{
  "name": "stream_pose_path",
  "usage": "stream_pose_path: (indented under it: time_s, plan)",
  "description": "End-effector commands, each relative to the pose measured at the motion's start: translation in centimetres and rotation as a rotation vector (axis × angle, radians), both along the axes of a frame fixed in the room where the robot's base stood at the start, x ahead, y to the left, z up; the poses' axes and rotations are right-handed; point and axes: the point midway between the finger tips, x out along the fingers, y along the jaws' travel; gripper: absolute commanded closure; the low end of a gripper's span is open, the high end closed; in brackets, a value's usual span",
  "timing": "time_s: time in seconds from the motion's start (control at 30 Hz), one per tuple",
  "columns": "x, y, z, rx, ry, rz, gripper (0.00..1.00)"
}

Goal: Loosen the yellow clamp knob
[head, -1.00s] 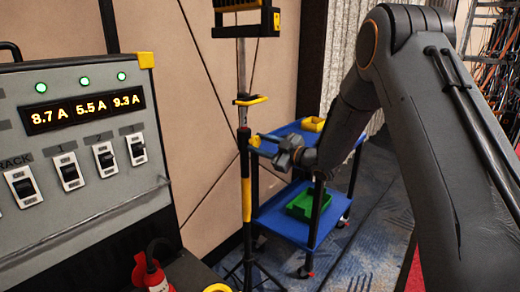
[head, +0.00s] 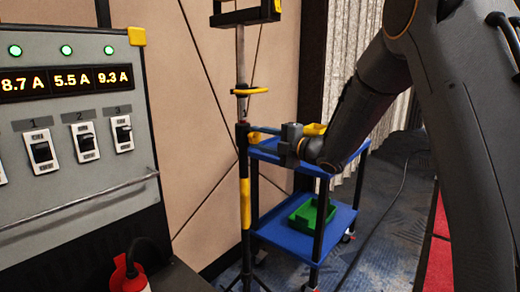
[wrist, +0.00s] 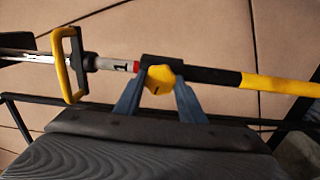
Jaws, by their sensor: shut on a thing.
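The yellow clamp knob (wrist: 162,79) sits on the black collar of the stand's pole, in the middle of the wrist view. My gripper (wrist: 159,88) has its two blue fingers on either side of the knob and is shut on it. In the head view my gripper (head: 254,129) reaches left to the pole at collar height, and the knob is not clearly seen there. The stand's pole (head: 245,200) is upright, black with a yellow band below the collar. A red mark shows beside the collar in the wrist view.
A yellow-edged handle (head: 250,91) crosses the pole above the collar. A blue cart (head: 305,240) with a green bin (head: 311,214) stands behind my arm.

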Motion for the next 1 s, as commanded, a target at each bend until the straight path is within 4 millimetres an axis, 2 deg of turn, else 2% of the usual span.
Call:
stream_pose_path:
  time_s: [0.03, 0.6, 1.0]
  plan:
    - [0.10, 0.01, -0.50, -0.026, -0.034, 0.000, 0.86]
    - [0.08, 0.01, -0.58, -0.347, -0.445, 0.001, 0.86]
    - [0.03, 0.01, -0.44, -0.481, -0.614, 0.002, 0.86]
